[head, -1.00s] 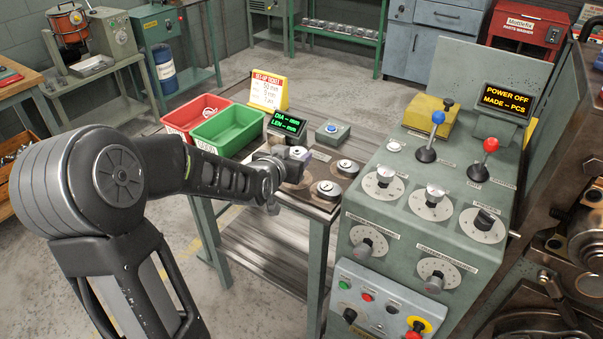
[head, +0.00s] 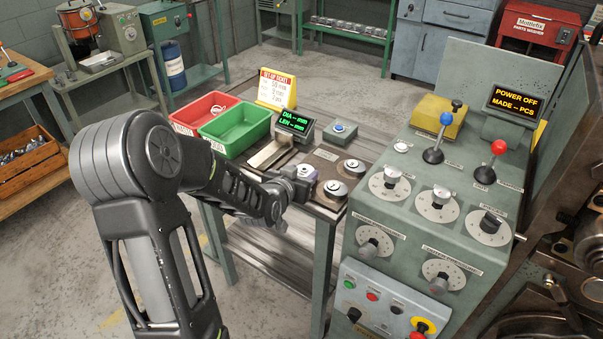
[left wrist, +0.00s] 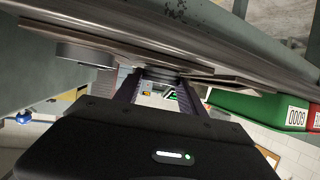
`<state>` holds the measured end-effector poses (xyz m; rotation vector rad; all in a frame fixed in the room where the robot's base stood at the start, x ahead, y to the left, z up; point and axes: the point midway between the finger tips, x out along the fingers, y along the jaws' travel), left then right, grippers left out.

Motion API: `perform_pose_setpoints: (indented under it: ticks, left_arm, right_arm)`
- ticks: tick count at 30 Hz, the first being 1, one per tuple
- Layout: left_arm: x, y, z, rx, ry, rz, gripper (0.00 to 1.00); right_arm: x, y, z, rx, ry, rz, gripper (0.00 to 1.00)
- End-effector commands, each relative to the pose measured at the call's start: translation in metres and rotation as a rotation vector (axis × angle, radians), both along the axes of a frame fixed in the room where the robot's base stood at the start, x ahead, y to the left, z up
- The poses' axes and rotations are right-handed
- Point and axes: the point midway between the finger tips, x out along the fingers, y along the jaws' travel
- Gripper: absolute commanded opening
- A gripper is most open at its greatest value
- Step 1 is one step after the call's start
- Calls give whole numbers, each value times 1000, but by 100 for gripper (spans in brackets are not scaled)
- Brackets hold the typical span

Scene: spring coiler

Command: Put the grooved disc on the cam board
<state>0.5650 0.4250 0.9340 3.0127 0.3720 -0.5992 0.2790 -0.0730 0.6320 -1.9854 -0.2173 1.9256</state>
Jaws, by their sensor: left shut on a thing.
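My left gripper (head: 298,184) is shut on a small metal disc (head: 307,172) at the left front part of the dark cam board (head: 326,154) on the bench. In the left wrist view the disc (left wrist: 160,74) is edge-on between the two fingers, close to the underside of a flat plate in the picture. I cannot tell whether it touches the board, and its groove is not clear. Two other round discs lie on the board: one at the front (head: 336,188) and one farther back (head: 354,165). My right gripper is not in view.
A red bin (head: 197,108) and a green bin (head: 237,122) stand to the left. A gauge with a green display (head: 293,122) and a blue button box (head: 340,132) are behind the board. The machine's control panel (head: 398,230) rises close on the right.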

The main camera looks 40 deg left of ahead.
Motion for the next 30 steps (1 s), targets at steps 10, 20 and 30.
perform_pose_setpoints:
  ticks: [10,20,30]
  left_arm:
    - [0,0,-2,0,0,0,56]
    - [0,0,-2,0,0,0,69]
    - [3,0,6,1,-2,-1,69]
  right_arm:
    - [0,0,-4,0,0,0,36]
    - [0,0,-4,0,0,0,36]
    - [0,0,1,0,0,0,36]
